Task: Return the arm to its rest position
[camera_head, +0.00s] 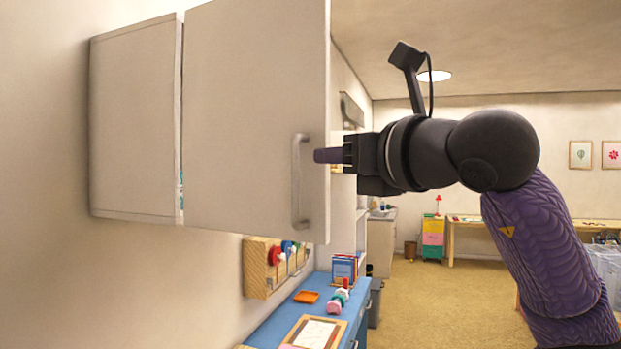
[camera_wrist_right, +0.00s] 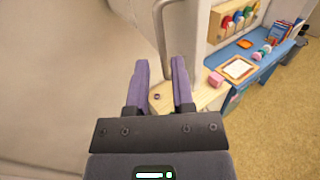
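My right gripper (camera_head: 318,156) is in front of the right edge of the wall cabinet's door (camera_head: 240,110). Its tip is just to the right of the door's upright metal handle (camera_head: 297,185). In the right wrist view my right gripper (camera_wrist_right: 158,64) shows two purple fingers spread apart, with no object held. The handle (camera_wrist_right: 162,30) shows there beyond the fingertips, and its lower end lines up with the gap. I cannot tell whether they touch. My right arm (camera_head: 540,235) reaches in from the lower right. My left gripper is in neither view.
The cabinet body (camera_head: 135,120) is on the left wall, its door standing out from it. Below is a blue counter (camera_head: 270,330) with stamps (camera_head: 338,300), an orange pad (camera_head: 306,297) and a framed sheet (camera_head: 314,333). Open carpet (camera_head: 430,300) lies to the right.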

